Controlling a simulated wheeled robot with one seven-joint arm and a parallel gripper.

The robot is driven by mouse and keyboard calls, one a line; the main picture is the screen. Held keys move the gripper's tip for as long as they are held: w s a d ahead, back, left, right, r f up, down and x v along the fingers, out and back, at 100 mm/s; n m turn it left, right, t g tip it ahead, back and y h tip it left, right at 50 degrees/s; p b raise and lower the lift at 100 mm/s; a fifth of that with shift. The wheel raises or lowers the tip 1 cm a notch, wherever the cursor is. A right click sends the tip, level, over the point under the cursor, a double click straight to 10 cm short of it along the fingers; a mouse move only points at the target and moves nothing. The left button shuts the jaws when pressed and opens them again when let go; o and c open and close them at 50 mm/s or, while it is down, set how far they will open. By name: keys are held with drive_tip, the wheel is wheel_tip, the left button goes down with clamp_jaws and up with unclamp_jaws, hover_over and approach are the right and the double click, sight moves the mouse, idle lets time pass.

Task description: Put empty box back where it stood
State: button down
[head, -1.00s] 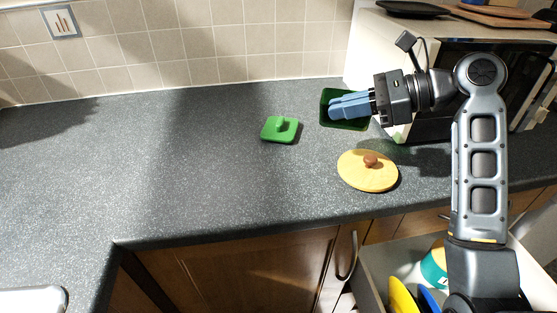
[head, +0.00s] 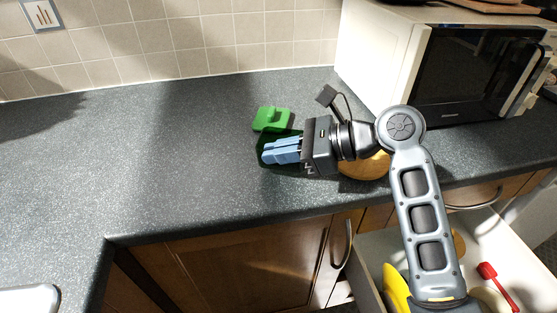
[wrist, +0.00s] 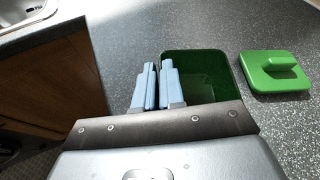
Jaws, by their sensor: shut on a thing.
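The green box (head: 280,136) is open at the top. In the wrist view its interior (wrist: 205,75) looks empty. My gripper (head: 268,151) is shut on one wall of the box; its blue fingers (wrist: 158,78) straddle that wall in the wrist view. The green lid with a raised handle (head: 271,119) lies on the counter just behind the box in the head view; the wrist view shows it beside the box (wrist: 276,72). I cannot tell whether the box touches the counter.
A round yellow lid (head: 362,168) lies on the counter (head: 180,150), partly hidden by my arm. A microwave (head: 470,75) stands at the back right. An open drawer at the front right holds a red utensil (head: 488,271) and other items. The counter left of the box is clear.

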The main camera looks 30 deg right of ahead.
wheel_tip(320, 180, down, 2)
drive_tip(key=shift+f, duration=0.1)
drive_tip(key=c, duration=1.2)
unclamp_jaws()
drive_tip(key=shift+f, duration=0.1)
drive_tip(key=shift+c, duration=0.2)
drive_tip(key=v, duration=1.2)
